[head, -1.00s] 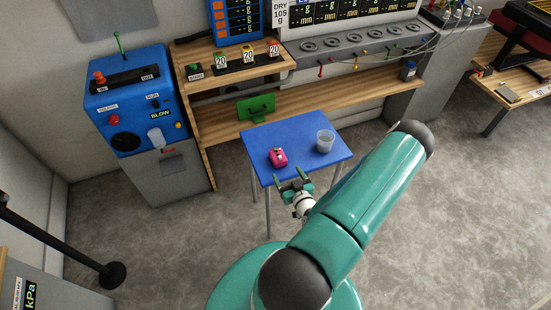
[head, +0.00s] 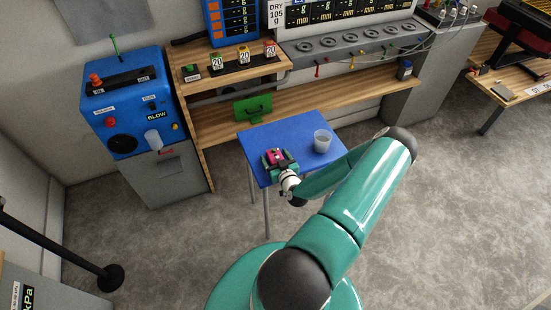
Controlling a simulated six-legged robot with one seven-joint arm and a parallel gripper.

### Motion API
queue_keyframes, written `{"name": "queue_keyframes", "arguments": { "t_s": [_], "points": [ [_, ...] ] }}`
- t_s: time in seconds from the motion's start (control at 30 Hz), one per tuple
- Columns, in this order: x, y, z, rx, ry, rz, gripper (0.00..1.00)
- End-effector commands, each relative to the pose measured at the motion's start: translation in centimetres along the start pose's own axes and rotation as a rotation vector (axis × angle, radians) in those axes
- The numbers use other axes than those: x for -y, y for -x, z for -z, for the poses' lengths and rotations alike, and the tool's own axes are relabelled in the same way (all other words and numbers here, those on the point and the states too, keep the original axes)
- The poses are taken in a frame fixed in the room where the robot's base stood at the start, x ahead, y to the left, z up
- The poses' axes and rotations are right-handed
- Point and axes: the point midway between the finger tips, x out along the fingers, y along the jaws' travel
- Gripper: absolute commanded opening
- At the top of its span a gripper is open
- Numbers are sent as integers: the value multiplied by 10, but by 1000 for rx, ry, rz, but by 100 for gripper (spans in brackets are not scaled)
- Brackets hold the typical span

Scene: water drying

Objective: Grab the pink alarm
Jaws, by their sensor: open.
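The pink alarm (head: 275,155) sits on the blue table (head: 303,127), toward its left side. My gripper (head: 277,159) is over the left front part of the table, with its green fingers open on either side of the alarm. The near part of the alarm is partly hidden by the gripper. I cannot tell whether the fingers touch it.
A clear cup (head: 322,141) stands on the table to the right of the alarm. A wooden bench (head: 330,105) with a green case (head: 253,107) is behind the table. A blue machine (head: 130,100) stands at the left. Grey floor is open at the right.

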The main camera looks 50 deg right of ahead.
Motion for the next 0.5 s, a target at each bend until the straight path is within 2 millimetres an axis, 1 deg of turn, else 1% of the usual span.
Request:
{"name": "queue_keyframes", "arguments": {
  "t_s": [0.03, 0.3, 0.5],
  "points": [
    [0, 0, 0, 0, 0, 0, 76],
    [0, 0, 0, 0, 0, 0, 24],
    [0, 0, 0, -1, 0, 0, 24]
  ]
}}
